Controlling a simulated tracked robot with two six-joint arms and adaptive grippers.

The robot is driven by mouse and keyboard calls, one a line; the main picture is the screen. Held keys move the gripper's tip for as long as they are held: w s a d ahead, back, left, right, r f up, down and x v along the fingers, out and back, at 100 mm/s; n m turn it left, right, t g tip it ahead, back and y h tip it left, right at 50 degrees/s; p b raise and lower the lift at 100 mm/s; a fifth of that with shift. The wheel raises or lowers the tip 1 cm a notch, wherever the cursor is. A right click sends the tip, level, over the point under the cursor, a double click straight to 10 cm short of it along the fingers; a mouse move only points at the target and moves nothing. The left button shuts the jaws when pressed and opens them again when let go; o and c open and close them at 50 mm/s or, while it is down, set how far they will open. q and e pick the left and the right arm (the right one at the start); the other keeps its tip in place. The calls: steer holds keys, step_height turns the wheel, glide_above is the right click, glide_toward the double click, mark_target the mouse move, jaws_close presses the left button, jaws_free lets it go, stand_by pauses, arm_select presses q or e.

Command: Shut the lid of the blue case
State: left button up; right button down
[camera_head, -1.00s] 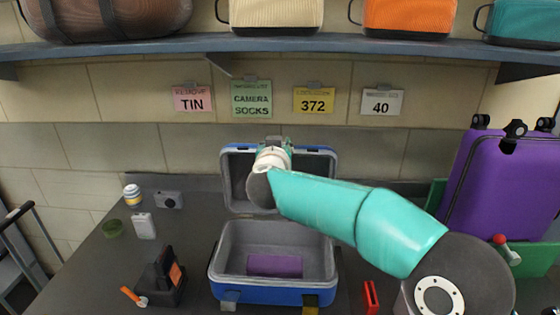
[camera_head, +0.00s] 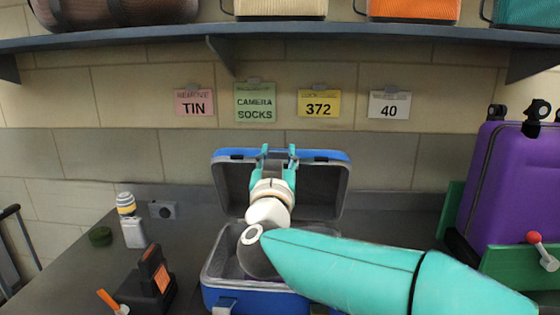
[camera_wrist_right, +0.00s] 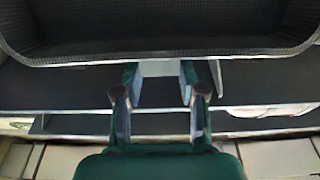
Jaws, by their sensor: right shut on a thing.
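The blue case (camera_head: 250,302) stands open on the dark counter, its lid (camera_head: 325,180) upright behind the base. My right gripper (camera_head: 279,152) is at the top edge of the lid, its two teal fingers closed on the rim near the middle. In the right wrist view the fingers (camera_wrist_right: 160,88) meet the lid's edge, and the dark inside of the lid (camera_wrist_right: 160,28) fills the top. My right arm hides much of the case's inside. My left gripper is not in view.
A purple suitcase (camera_head: 505,190) stands at right. A shelf (camera_head: 300,45) with bags runs above.

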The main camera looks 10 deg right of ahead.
steer(key=shift+a, duration=0.15)
steer(key=c, duration=0.6)
jaws_free()
steer(key=shift+c, duration=0.2)
steer(key=v, duration=1.2)
steer(key=shift+f, duration=0.1)
